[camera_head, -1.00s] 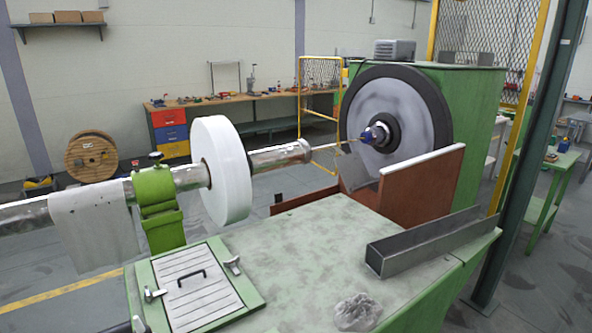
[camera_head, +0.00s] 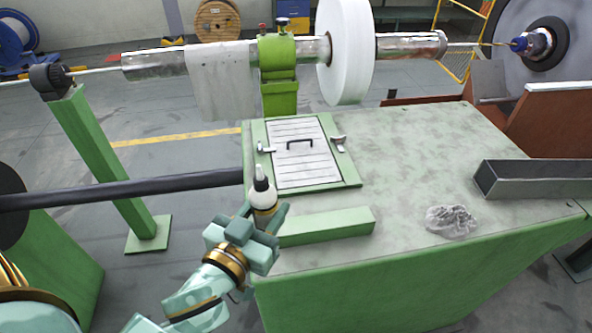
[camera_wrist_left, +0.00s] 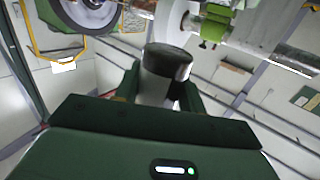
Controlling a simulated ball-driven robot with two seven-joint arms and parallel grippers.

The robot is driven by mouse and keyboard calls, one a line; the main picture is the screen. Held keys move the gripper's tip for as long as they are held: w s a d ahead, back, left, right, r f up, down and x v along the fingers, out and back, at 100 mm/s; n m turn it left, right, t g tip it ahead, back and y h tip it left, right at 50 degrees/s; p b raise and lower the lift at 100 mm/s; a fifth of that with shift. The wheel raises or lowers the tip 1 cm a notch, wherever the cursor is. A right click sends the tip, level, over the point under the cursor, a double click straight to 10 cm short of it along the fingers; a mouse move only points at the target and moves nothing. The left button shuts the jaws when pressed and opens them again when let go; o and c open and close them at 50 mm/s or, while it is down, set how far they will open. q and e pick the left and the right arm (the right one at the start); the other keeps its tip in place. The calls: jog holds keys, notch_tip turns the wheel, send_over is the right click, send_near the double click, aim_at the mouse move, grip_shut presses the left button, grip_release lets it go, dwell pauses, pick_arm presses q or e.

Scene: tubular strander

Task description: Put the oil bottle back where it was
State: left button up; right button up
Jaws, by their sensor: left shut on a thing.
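The oil bottle (camera_head: 263,193) is small and white with a black cap and a pale tip. It stands nearly upright in my left gripper (camera_head: 264,209), which is shut on its lower part. The gripper and bottle are at the left front corner of the green machine table (camera_head: 410,150), near the hatch panel. I cannot tell whether the bottle touches anything below. In the left wrist view the bottle (camera_wrist_left: 160,88) sits between the fingers, its dark end toward the camera's upper middle. My right gripper is not in view.
A slatted hatch (camera_head: 302,160) with a black handle lies behind the bottle. A green bar (camera_head: 325,226) is just right of the gripper. A crumpled rag (camera_head: 451,221) and a grey metal channel (camera_head: 530,179) lie on the right. The middle of the tabletop is clear.

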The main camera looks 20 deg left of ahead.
pick_arm(q)
jog(key=w+d+r+m+g+h, duration=0.2)
jog(key=d+r+m+h, duration=0.2)
jog(key=d, duration=0.3)
jog(key=w+d+r+m+g+h, duration=0.2)
jog(key=d+r+m+h, duration=0.2)
jog(key=d+h, duration=0.3)
jog(key=shift+d+r+m+g, duration=0.25)
jog(key=shift+m+g, duration=0.05)
jog(key=shift+g, duration=0.1)
jog(key=w+d+f+m+g+h, duration=0.2)
jog(key=w+f+m+g+h, duration=0.1)
jog(key=shift+d+g+h, duration=0.3)
jog(key=shift+d, duration=0.1)
jog(key=shift+s+a+f+m+g+h, duration=0.15)
jog(key=shift+a+m+g+h, duration=0.25)
jog(key=shift+m+g, duration=0.7)
jog(key=shift+a+f+m+g+h, duration=0.2)
jog(key=shift+a+m+g+h, duration=0.35)
jog(key=shift+g, duration=0.95)
jog(key=shift+s+a+f+m+g+h, duration=0.15)
jog(key=shift+a+m+g+h, duration=0.1)
jog(key=shift+m+g, duration=0.95)
